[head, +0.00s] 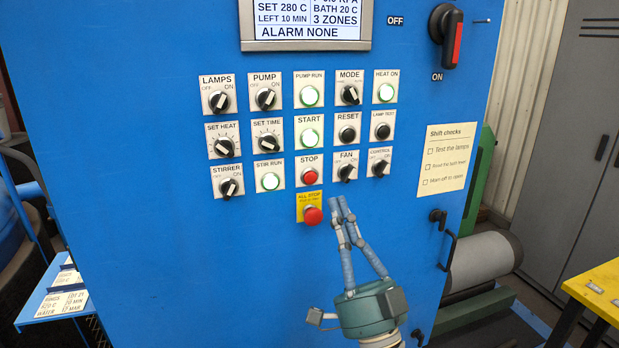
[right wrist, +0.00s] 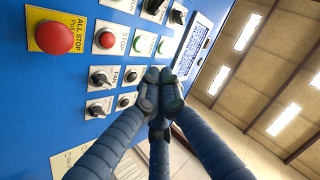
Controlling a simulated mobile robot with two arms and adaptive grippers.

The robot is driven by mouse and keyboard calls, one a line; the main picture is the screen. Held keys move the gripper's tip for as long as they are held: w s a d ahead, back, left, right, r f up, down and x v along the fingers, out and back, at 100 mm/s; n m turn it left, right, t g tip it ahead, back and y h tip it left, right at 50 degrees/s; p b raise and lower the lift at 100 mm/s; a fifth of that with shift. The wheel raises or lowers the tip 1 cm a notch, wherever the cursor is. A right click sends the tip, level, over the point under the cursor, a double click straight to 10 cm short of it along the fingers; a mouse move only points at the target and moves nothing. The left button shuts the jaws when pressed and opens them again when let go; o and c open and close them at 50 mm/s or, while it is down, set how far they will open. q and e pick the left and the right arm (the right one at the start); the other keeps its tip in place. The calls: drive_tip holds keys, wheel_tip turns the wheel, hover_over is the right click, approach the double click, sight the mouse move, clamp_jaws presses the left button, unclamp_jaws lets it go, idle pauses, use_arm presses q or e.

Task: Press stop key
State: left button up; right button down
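The stop key (head: 310,177) is a small red button on a white plate marked STOP, on the blue control panel (head: 130,130). It also shows in the right wrist view (right wrist: 105,40). Just below it in the head view is the larger red ALL STOP mushroom button (head: 313,215) on a yellow plate. My right gripper (head: 338,200) is in front of the panel, its tips to the right of and slightly below the stop key in the picture. Its fingertips (right wrist: 158,77) are together with nothing between them. The gap to the panel is hard to judge. My left gripper is out of view.
Around the stop key are the lit START button (head: 309,132), the FAN knob (head: 346,171) and the lit STIR RUN lamp (head: 270,181). The display (head: 305,22) reads ALARM NONE. A main switch (head: 447,35) is at upper right. A yellow table (head: 600,290) stands at right.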

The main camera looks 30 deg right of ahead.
drive_tip(key=shift+w+d+f+b, duration=0.1)
drive_tip(key=shift+w+d, duration=0.25)
drive_tip(key=shift+w, duration=1.1)
drive_tip(key=shift+w+d+r+b, duration=0.15)
drive_tip(key=shift+w+d, duration=0.15)
drive_tip(key=shift+w, duration=1.2)
drive_tip(key=shift+w+d+f+b, duration=0.15)
drive_tip(key=shift+w+d, duration=0.2)
drive_tip(key=shift+w, duration=1.1)
drive_tip(key=shift+w+d, duration=0.1)
drive_tip(key=shift+w, duration=0.3)
drive_tip(key=shift+w+d, duration=0.1)
drive_tip(key=shift+w, duration=0.2)
drive_tip(key=shift+s, duration=0.1)
drive_tip(key=shift+s+a, duration=0.2)
drive_tip(key=shift+s, duration=0.45)
drive_tip(key=shift+s+a+p, duration=0.2)
drive_tip(key=shift+s, duration=0.6)
drive_tip(key=shift+s+a+p, duration=0.15)
drive_tip(key=shift+s+p, duration=0.05)
drive_tip(key=shift+s, duration=0.6)
drive_tip(key=shift+s+a+p, duration=0.2)
drive_tip(key=shift+s, duration=0.6)
